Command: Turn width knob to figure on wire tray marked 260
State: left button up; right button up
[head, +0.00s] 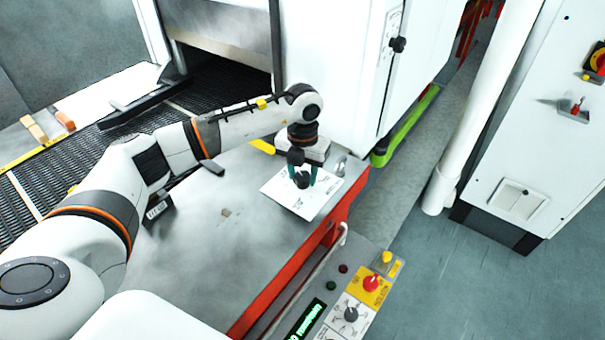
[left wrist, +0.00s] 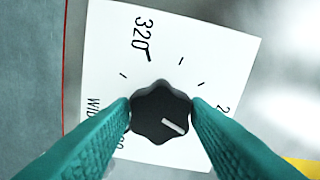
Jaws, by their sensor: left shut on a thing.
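The width knob (left wrist: 160,112) is black and lobed, on a white dial plate (left wrist: 185,40) in the left wrist view. The plate shows 320 at the top, a partly hidden figure starting with 2 at the right, and letters WID at the left. The knob's white pointer line slants to the lower right. My left gripper (left wrist: 160,108) has teal fingers shut on the knob's two sides. In the head view, the left gripper (head: 302,178) stands over the plate (head: 307,207) on the grey table top. I cannot make out a wire tray marked 260. My right gripper is out of view.
A dark mesh belt (head: 220,88) runs into the machine opening behind my left arm. A control panel with a red knob (head: 371,283) is at the table's front edge. Wooden blocks (head: 36,130) lie at the far left. A white pipe (head: 480,110) stands at the right.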

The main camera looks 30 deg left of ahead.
aim_at(303, 176)
pick_arm(q)
jog(key=shift+w+r+n, duration=0.1)
jog(key=shift+r+n, duration=0.05)
jog(key=shift+n, duration=1.45)
jog(key=o, duration=1)
jog(key=shift+b, duration=0.3)
notch_tip(303, 176, up, 12)
jog(key=b, duration=0.2)
jog(key=shift+b, duration=0.35)
